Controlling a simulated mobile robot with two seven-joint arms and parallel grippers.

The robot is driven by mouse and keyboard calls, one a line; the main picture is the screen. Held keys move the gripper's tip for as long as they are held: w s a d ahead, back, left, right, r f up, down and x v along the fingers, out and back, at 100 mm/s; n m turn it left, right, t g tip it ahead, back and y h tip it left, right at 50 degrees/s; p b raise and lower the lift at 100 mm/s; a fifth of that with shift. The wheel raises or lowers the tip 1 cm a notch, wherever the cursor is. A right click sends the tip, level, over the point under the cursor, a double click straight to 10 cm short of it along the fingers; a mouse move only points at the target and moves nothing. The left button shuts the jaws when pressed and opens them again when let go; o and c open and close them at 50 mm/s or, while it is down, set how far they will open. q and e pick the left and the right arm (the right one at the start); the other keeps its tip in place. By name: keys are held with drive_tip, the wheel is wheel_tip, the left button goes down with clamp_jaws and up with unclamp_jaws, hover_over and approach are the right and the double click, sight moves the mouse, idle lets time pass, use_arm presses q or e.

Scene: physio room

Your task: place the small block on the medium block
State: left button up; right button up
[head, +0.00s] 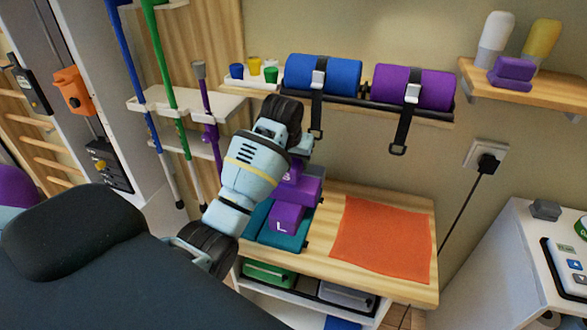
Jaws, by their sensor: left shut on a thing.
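My left gripper (298,155) is shut on a purple block marked S, the small block (288,177), over the wooden bench top. My wrist and forearm hide part of it. Below and right of it is another purple block (309,190), which seems to be the medium block; its label is hidden. I cannot tell whether the small block touches it. A purple block marked L (286,217) is in front, and teal pieces (272,238) lie around it. My right gripper is not in view.
An orange cloth (382,241) covers the bench's right part. Blue (322,75) and purple (430,88) rolls hang on the wall behind, with straps dangling. Canes (165,90) stand at left. A dark padded surface (75,245) fills the lower left. A white unit (530,265) is at right.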

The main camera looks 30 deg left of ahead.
use_arm(q)
drive_tip(key=shift+f, duration=1.55)
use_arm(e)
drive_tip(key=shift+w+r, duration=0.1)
use_arm(q)
drive_tip(key=shift+f, duration=0.1)
drive_tip(key=o, duration=1)
drive_tip(key=shift+f, duration=0.1)
drive_tip(key=shift+c, duration=0.2)
